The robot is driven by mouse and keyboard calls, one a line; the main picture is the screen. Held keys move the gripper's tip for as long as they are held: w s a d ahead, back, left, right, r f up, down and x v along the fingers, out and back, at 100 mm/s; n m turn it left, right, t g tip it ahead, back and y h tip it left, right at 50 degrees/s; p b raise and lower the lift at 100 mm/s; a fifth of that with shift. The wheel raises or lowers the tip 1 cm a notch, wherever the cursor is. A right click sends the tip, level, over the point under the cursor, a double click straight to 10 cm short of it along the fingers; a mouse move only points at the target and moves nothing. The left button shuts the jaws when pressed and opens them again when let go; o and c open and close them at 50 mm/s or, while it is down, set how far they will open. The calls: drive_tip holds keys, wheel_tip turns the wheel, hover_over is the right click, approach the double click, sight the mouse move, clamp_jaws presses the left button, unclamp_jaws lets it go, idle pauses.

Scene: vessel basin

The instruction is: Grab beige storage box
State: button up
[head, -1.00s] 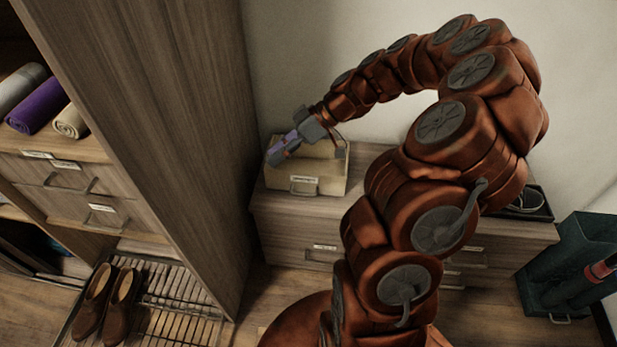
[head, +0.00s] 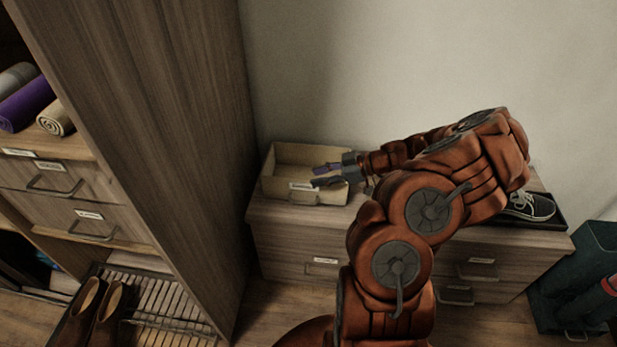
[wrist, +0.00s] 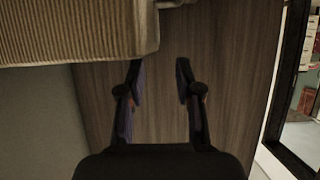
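The beige storage box (head: 283,188) is an open-topped box with a label and handle on its front, sitting on the left end of the low wooden cabinet. Its ribbed side (wrist: 70,30) fills the top left of the wrist view. My gripper (head: 322,176) is at the right side of the box in the head view, its fingers pointing left. In the wrist view my gripper (wrist: 158,75) has its two fingers apart with nothing between them. The head view does not clearly show whether the fingers touch the box.
A tall wooden shelf unit (head: 170,120) stands close to the left of the box. A black tray with a sneaker (head: 530,206) lies on the cabinet's (head: 290,240) right end. A dark green bin (head: 580,275) stands to the right. Brown boots (head: 105,310) sit on a rack at lower left.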

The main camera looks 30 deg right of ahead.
drive_tip(key=shift+w+a+f, duration=0.9)
drive_tip(key=shift+w+f, duration=0.2)
drive_tip(key=shift+f, duration=0.05)
drive_tip(key=shift+w+a+f, duration=0.2)
drive_tip(key=shift+w+a, duration=0.1)
drive_tip(key=shift+a, duration=0.05)
drive_tip(key=shift+c, duration=0.3)
clamp_jaws()
